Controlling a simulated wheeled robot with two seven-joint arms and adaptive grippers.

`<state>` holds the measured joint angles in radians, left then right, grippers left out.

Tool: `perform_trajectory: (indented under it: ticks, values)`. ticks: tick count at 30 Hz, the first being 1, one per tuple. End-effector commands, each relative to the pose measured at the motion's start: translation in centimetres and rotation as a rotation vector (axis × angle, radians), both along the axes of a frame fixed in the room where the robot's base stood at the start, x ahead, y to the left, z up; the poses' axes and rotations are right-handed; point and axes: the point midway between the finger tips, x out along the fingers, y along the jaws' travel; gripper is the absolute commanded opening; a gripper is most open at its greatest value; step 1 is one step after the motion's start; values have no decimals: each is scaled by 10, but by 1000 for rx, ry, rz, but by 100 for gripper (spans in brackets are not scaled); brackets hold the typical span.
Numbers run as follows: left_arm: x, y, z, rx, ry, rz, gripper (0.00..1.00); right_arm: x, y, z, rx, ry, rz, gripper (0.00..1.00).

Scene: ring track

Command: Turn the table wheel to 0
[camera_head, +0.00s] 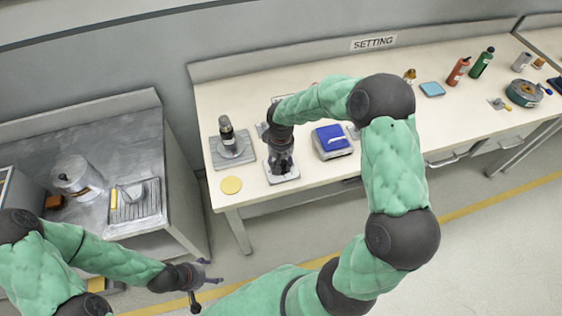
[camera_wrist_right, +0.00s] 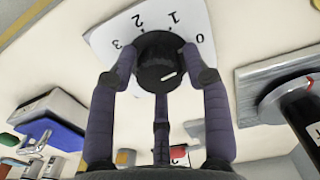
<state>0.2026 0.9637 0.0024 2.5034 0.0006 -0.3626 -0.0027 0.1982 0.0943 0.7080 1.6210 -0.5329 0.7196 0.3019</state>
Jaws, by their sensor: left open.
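The table wheel is a dark round knob (camera_wrist_right: 160,66) on a white dial plate marked 0, 1, 2 and 3 (camera_wrist_right: 112,28). In the wrist view, 0 is at the plate's right and 3 at its left. A short white mark shows on the knob's lower right face; which number it stands for is unclear. The plate (camera_head: 285,179) shows in the head view under my right gripper (camera_head: 281,164), which points down and hides the wheel there. Its fingers (camera_wrist_right: 160,60) are closed around the knob. My left gripper (camera_head: 207,282) is open and empty over the floor.
On the bench (camera_head: 232,199), left of the dial, a dark cylinder stands on a grey plate (camera_head: 225,160), near a yellow disc (camera_head: 231,185). A blue-topped box (camera_head: 332,142) is close on the right. Bottles (camera_head: 458,71) stand farther right. A grey side table (camera_head: 95,165) is at left.

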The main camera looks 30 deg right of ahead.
Motion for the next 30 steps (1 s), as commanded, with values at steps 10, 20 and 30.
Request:
perform_trajectory:
  ticks: [10,20,30]
  values:
    - [0,0,0,0,0,0,74,0,-1,1,-1,0,1,64]
    - [0,0,0,0,0,0,74,2,-1,41,-3,-6,1,64]
    - [0,0,0,0,0,0,74,1,0,102,-1,-3,2,64]
